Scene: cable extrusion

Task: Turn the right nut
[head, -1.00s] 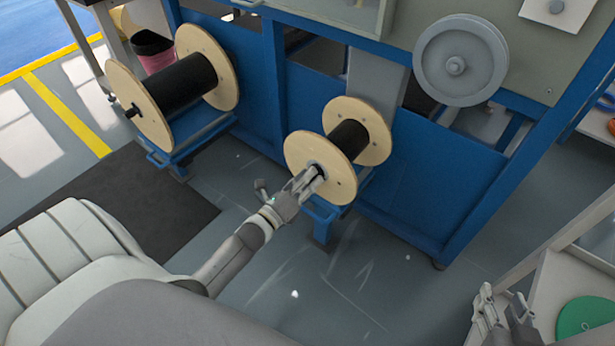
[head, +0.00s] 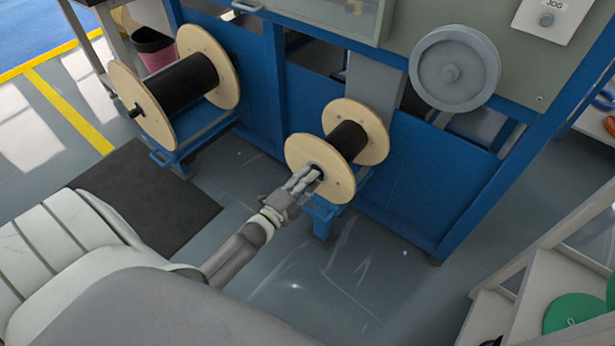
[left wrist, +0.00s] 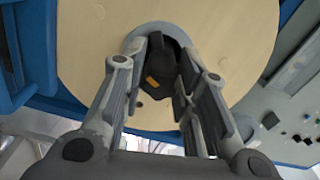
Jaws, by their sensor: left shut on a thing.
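The smaller, right spool (head: 303,150) has pale wooden flanges and black cable around its core. It sits on a blue stand. My left gripper (head: 315,174) is at the centre of its near flange. In the left wrist view the same flange (left wrist: 90,50) fills the background. There a dark nut (left wrist: 160,72) with an orange mark sits between the fingers (left wrist: 166,48) at the hub, in front of a grey ring. The fingers are closed on the nut and partly hide it. My right gripper is not seen clearly.
A larger spool (head: 125,95) with black cable stands on its own blue stand to the left. The blue machine frame (head: 440,180) with a grey wheel (head: 455,72) is behind. A pale shelf (head: 500,305) with a green disc (head: 570,313) is at the lower right. The floor between is clear.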

